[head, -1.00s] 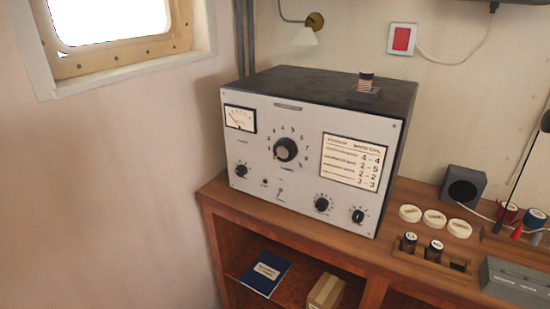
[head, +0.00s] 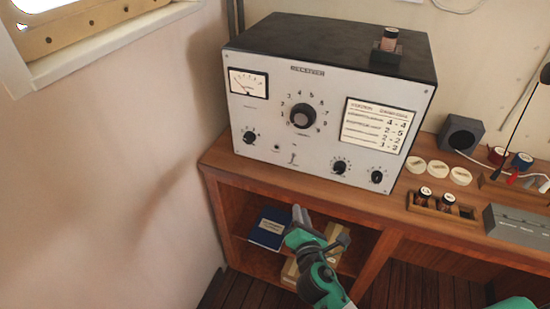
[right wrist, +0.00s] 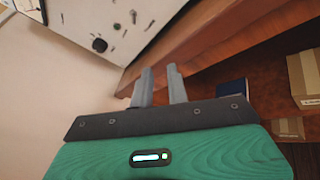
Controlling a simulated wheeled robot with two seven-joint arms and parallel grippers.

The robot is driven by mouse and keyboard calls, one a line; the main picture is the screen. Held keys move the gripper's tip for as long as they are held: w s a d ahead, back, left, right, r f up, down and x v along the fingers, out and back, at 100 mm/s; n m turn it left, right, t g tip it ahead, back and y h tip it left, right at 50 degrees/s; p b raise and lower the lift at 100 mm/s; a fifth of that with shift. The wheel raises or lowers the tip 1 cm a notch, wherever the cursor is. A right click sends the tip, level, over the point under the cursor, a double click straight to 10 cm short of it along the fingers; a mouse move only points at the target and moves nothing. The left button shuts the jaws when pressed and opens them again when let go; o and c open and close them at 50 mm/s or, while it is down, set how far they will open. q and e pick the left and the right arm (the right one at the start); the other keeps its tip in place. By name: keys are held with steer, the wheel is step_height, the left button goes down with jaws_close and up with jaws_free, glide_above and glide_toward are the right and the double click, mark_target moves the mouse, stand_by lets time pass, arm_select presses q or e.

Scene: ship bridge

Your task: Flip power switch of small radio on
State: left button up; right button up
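The radio (head: 270,130), a grey-fronted box with a black top marked RECEIVER, stands on the wooden desk. A small toggle switch (head: 293,158) sits low on its front, below the large dial (head: 303,116); I cannot tell which way its lever points. In the right wrist view part of the radio's front (right wrist: 100,20) shows at the top left. My right gripper (head: 301,213) is in front of the desk, below the radio and apart from it. Its two fingers (right wrist: 160,70) are a little apart, with nothing between them. My left gripper is out of view.
The desk's front edge (head: 290,193) lies between my right gripper and the radio. A blue book (head: 268,228) and a cardboard box (head: 333,232) are on the shelf below.

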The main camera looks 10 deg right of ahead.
step_height(320, 180, up, 5)
steer(key=t, duration=0.1)
steer(key=p, duration=0.3)
glide_toward(293, 159)
steer(key=shift+n, duration=0.4)
steer(key=w, duration=0.6)
steer(key=shift+w+d+f, duration=0.1)
steer(key=shift+f, duration=0.2)
steer(key=shift+w, duration=0.55)
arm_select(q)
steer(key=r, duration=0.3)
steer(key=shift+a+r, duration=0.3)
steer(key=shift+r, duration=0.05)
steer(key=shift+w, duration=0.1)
arm_select(e)
jaws_close()
